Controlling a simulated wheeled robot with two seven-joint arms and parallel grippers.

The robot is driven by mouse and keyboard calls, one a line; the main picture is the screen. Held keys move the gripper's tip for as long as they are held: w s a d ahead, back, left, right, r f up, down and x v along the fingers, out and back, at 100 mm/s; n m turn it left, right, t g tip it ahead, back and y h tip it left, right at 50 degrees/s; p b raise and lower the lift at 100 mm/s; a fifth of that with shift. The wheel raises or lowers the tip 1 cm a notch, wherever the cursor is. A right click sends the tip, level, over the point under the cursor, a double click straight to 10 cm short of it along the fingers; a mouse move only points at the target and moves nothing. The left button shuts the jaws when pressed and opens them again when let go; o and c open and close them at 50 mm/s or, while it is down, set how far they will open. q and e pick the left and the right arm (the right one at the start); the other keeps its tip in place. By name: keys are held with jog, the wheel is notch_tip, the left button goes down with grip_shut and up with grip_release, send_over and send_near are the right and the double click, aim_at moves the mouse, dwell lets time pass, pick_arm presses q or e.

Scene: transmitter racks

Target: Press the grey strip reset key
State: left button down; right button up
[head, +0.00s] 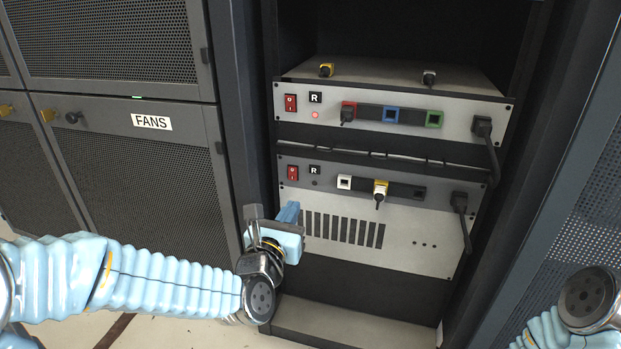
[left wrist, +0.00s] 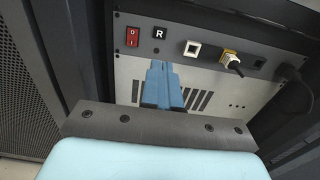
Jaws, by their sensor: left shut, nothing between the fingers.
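The lower rack unit (head: 430,235) has a black reset key marked R (head: 314,170) at its upper left, beside a red rocker switch (head: 292,173). The key also shows in the left wrist view (left wrist: 159,33). A dark grey strip (head: 408,190) with sockets lies to its right. The upper unit (head: 465,120) has its own R key (head: 315,98) and a similar dark strip (head: 372,115). My left gripper (head: 289,212) is shut and empty, its blue fingers below the lower R key. In the left wrist view the fingertips (left wrist: 160,68) appear just under that key, apart from it.
A red light (head: 315,114) glows under the upper R key; the lower unit's light (head: 314,183) is dark. A hinged bar (head: 400,158) lies between the units. The FANS cabinet (head: 140,170) stands left.

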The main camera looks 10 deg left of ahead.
pick_arm(q)
jog(key=w+p, duration=0.1)
jog(key=p, duration=0.1)
send_near(314, 170)
jog(key=w, duration=0.6)
jog(key=shift+w+d, duration=0.1)
jog(key=shift+w, duration=0.3)
